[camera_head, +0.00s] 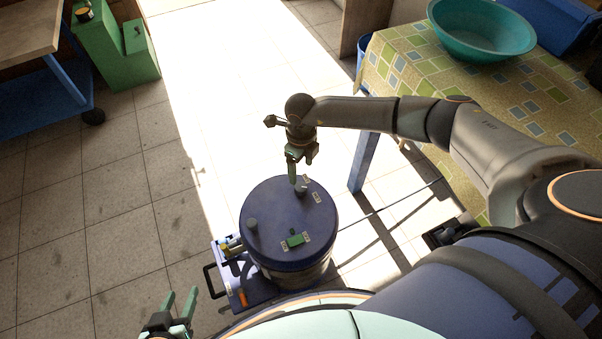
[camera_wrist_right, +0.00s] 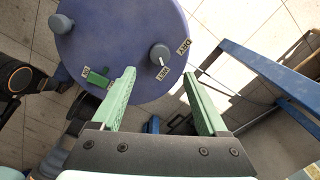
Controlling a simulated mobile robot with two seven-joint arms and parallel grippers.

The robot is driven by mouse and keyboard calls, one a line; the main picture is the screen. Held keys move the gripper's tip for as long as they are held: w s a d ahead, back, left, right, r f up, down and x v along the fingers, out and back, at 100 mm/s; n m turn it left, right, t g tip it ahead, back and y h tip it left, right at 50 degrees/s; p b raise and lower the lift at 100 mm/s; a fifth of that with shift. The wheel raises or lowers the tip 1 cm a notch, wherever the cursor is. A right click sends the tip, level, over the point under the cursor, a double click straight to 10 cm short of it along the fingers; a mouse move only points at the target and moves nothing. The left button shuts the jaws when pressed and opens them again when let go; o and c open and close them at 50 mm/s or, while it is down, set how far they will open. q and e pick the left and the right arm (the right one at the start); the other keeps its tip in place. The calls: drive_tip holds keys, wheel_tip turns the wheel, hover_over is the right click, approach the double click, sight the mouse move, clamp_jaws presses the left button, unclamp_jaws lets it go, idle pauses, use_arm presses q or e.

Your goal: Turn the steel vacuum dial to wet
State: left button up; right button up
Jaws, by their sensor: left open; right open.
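The steel vacuum (camera_head: 294,276) stands on the floor with a round blue lid (camera_head: 270,212). Its grey dial (camera_head: 301,187) sits near the lid's far edge, and it also shows in the right wrist view (camera_wrist_right: 160,53). Two small labels flank the dial, seemingly DRY (camera_wrist_right: 184,47) and WET (camera_wrist_right: 163,74). I cannot surely tell where the dial's white mark points. My right gripper (camera_head: 303,168) is open above the dial; in its wrist view (camera_wrist_right: 158,76) the dial lies just beyond the gap between the fingertips. My left gripper (camera_head: 181,294) is open and empty, low at left, apart from the vacuum.
A green switch (camera_head: 295,240) with labels and a grey knob (camera_head: 252,224) are also on the lid. A blue base with a black handle (camera_head: 210,281) is beside the drum. A table with a checked cloth (camera_head: 405,62) stands at right, a teal basin (camera_head: 481,30) on it.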

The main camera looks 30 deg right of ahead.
wheel_tip(320, 180, up, 4)
drive_tip(key=shift+f, duration=0.1)
idle(0.5)
